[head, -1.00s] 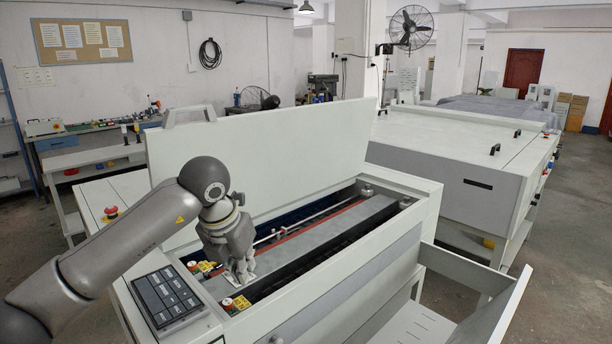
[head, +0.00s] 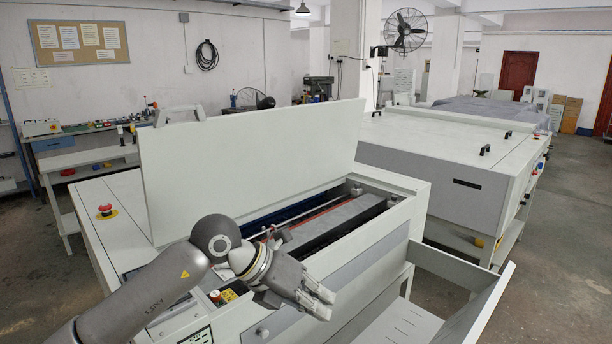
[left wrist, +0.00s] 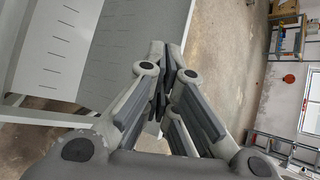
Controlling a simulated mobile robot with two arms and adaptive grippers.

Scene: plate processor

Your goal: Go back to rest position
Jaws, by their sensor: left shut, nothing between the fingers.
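My left gripper (head: 322,304) is shut and empty. In the head view it is in front of the plate processor (head: 385,240), over its front edge, with the fingers pointing right. The processor's lid (head: 250,165) stands open, and the dark interior shows behind my arm. In the left wrist view the closed fingers (left wrist: 160,65) have nothing between them, with the floor beyond. My left arm covers part of the processor's near left end and its control panel. My right gripper is not in view.
A slotted tray (head: 405,318) with a raised side panel (head: 480,305) sticks out at the processor's front right. A second large machine (head: 440,160) stands behind on the right. A red emergency button (head: 106,210) sits on the left top. Open floor (head: 555,240) lies at the right.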

